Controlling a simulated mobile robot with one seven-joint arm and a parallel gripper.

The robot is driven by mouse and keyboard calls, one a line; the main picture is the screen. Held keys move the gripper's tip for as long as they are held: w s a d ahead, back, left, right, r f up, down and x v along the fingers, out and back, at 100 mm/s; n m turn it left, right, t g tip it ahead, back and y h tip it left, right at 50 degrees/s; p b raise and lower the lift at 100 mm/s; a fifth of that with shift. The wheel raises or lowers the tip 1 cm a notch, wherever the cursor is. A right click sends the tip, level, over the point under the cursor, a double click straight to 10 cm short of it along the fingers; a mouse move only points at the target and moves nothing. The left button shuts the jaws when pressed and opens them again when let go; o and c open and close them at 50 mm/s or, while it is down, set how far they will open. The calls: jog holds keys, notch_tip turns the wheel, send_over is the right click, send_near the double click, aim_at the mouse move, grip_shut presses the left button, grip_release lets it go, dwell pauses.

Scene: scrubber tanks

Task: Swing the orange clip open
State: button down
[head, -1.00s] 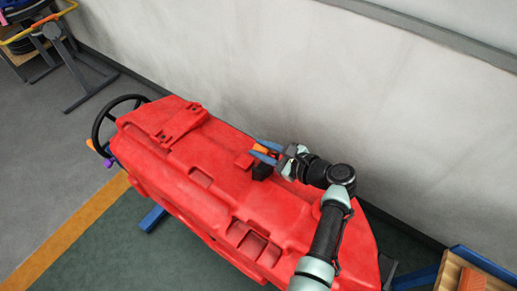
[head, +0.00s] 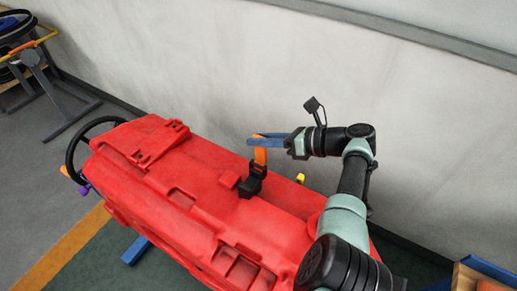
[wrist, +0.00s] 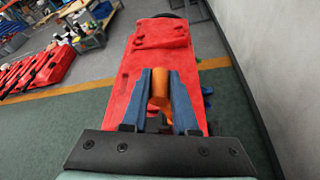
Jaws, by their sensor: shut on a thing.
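The orange clip (head: 260,156) stands roughly upright from a black mount (head: 252,183) on top of the red tank (head: 205,190). My gripper (head: 258,138) reaches in from the right, with its blue fingers shut on the clip's upper end. In the wrist view the orange clip (wrist: 160,90) lies between the two blue fingers (wrist: 160,100), with the red tank (wrist: 150,65) beyond. The clip's lower part is partly hidden by the fingers there.
A black steering wheel (head: 88,140) is at the tank's left end. A pale wall (head: 200,80) runs behind the tank. A stand with a yellow-orange bar (head: 35,45) is at far left. A wooden crate (head: 480,278) is at the lower right.

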jog(key=shift+w+d+f+b, duration=0.45)
jog(key=shift+w+d+b, duration=0.15)
jog(key=shift+w+b, duration=0.2)
jog(key=c, duration=0.7)
grip_release()
jog(key=b+v, duration=0.1)
jog(key=v, duration=1.2)
jog(key=shift+f, duration=0.1)
